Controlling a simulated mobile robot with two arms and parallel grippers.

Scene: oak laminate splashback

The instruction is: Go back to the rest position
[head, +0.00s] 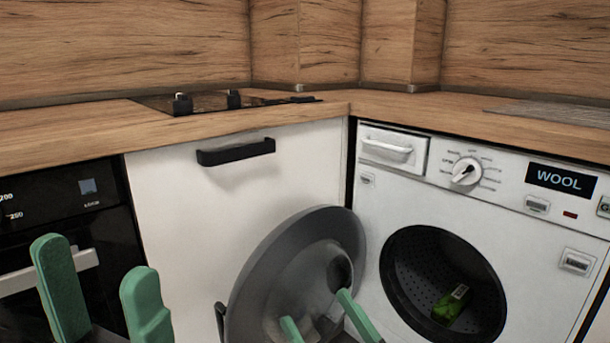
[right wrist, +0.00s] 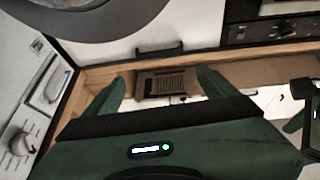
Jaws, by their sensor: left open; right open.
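My left gripper (head: 93,256) is at the lower left of the head view, in front of the black oven. Its two green fingers are apart, with nothing between them. My right gripper (head: 315,306) is low in the middle of the head view, in front of the open round washer door (head: 262,272). Its green fingers are apart and look empty. They also show spread in the right wrist view (right wrist: 160,84). I cannot tell whether the right fingers touch the door.
The washing machine (head: 385,225) stands at the right, its drum open with a green item (head: 451,304) inside. The oven (head: 90,235) is at the left, beside a white cabinet front with a black handle (head: 236,152). A wooden worktop (head: 70,130) with a hob runs behind.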

